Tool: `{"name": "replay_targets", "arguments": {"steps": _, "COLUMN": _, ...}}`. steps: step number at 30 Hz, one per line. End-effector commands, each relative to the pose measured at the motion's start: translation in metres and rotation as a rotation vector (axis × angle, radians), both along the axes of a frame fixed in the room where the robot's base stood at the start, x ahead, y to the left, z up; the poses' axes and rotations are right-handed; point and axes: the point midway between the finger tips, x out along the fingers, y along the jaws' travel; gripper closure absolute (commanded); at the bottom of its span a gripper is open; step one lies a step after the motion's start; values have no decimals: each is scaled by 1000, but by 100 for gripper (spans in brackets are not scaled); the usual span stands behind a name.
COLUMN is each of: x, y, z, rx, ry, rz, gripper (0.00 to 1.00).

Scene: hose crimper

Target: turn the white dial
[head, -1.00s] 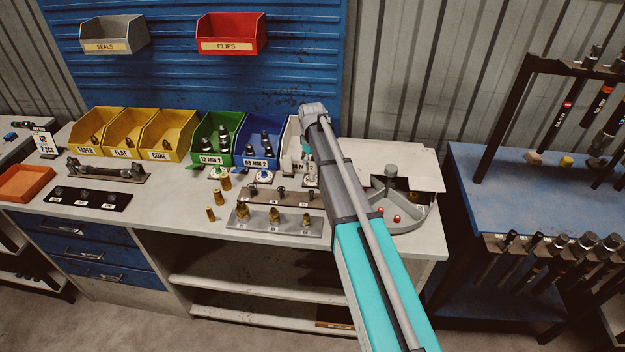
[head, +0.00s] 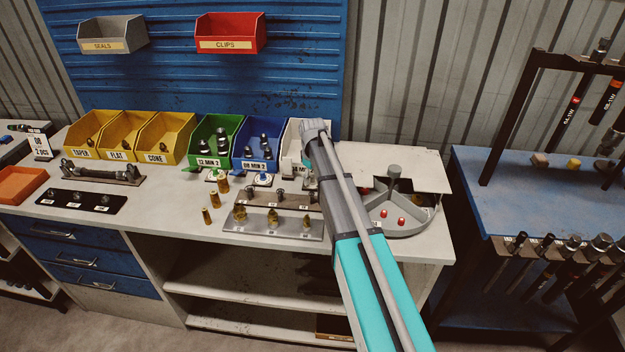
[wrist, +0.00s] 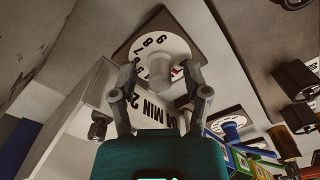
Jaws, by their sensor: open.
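The white dial (wrist: 145,46) shows in the wrist view as a round face with black numbers on a dark square plate. A pale round knob (wrist: 160,70) stands at its middle. My gripper (wrist: 161,76) is open, with one finger on each side of the knob. I cannot tell whether either finger touches it.
A green bin (head: 208,162) and a blue bin (head: 254,165) stand left of the arm, with similar dials before them. A metal plate with brass fittings (head: 250,230) lies in front. A grey divided tray (head: 400,228) with red pieces is close on the right.

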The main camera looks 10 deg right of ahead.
Motion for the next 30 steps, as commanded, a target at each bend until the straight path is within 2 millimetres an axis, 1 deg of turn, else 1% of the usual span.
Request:
{"name": "replay_targets", "arguments": {"steps": 7, "x": 0, "y": 0, "z": 0, "rx": 0, "ry": 0, "rz": 0, "gripper": 39}}
{"name": "replay_targets", "arguments": {"steps": 8, "x": 0, "y": 0, "z": 0, "rx": 0, "ry": 0, "rz": 0, "gripper": 43}}
{"name": "replay_targets", "arguments": {"steps": 9, "x": 0, "y": 0, "z": 0, "rx": 0, "ry": 0, "rz": 0, "gripper": 50}}
{"name": "replay_targets", "arguments": {"steps": 14, "x": 0, "y": 0, "z": 0, "rx": 0, "ry": 0, "rz": 0, "gripper": 80}}
{"name": "replay_targets", "arguments": {"steps": 15, "x": 0, "y": 0, "z": 0, "rx": 0, "ry": 0, "rz": 0, "gripper": 87}}
{"name": "replay_targets", "arguments": {"steps": 17, "x": 0, "y": 0, "z": 0, "rx": 0, "ry": 0, "rz": 0, "gripper": 99}}
{"name": "replay_targets", "arguments": {"steps": 18, "x": 0, "y": 0, "z": 0, "rx": 0, "ry": 0, "rz": 0, "gripper": 100}}
{"name": "replay_targets", "arguments": {"steps": 30, "x": 0, "y": 1, "z": 0, "rx": 1, "ry": 1, "rz": -33, "gripper": 100}}
